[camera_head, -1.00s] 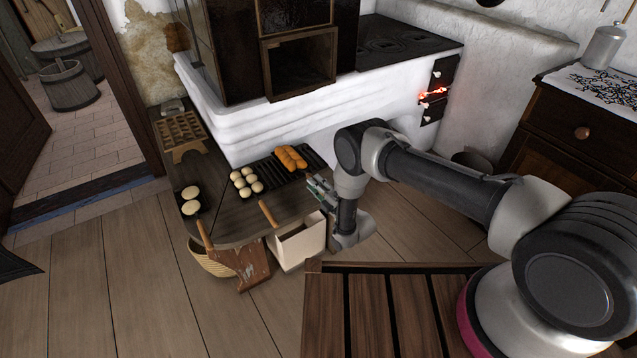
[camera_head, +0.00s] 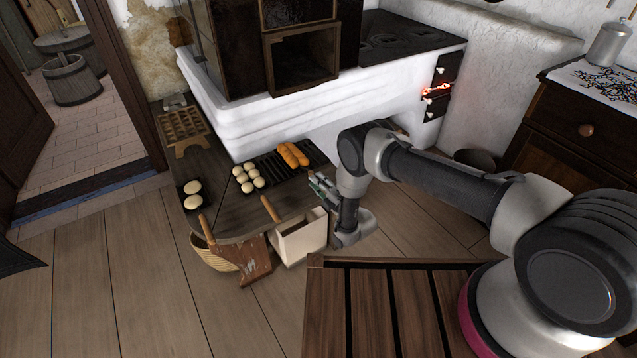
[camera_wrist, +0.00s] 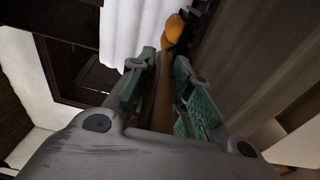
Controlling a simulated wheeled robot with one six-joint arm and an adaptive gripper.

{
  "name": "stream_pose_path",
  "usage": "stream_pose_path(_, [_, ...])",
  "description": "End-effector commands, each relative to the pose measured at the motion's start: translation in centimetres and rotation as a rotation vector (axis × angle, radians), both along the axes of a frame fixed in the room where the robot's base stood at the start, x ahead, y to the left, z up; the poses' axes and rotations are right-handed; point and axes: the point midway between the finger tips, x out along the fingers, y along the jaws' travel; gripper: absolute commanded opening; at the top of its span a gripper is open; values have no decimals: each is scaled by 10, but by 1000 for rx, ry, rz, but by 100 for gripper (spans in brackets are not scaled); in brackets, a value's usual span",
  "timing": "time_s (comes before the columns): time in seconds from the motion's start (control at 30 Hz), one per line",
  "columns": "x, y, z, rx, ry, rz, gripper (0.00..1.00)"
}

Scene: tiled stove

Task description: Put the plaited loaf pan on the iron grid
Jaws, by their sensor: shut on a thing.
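The plaited loaf (camera_head: 293,155), golden brown, shows in the head view over the dark slats of the iron grid (camera_head: 315,158) at the bench's back right. I cannot tell whether its pan rests on the grid or hangs just above it. My gripper (camera_head: 321,186) is at the bench's right end, in front of the loaf. In the wrist view my gripper (camera_wrist: 160,88) is shut on the pan's wooden handle (camera_wrist: 161,100). The loaf (camera_wrist: 175,30) and a bit of dark pan show beyond the fingers. Most of the pan is hidden.
A pan of pale round buns (camera_head: 248,177) stands left of the loaf, its handle (camera_head: 270,209) pointing forward. Two pale loaves (camera_head: 193,195) lie farther left. A wooden mould (camera_head: 182,125) stands behind. A cream box (camera_head: 302,240) is below my gripper. The white stove (camera_head: 290,115) rises behind.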

Motion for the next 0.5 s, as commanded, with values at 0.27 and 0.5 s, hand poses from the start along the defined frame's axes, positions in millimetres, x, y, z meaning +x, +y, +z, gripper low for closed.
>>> stream_pose_path(0.27, [0, 0, -1, -1, 1, 0, 0])
stream_pose_path(0.5, [0, 0, -2, -1, 2, 0, 45])
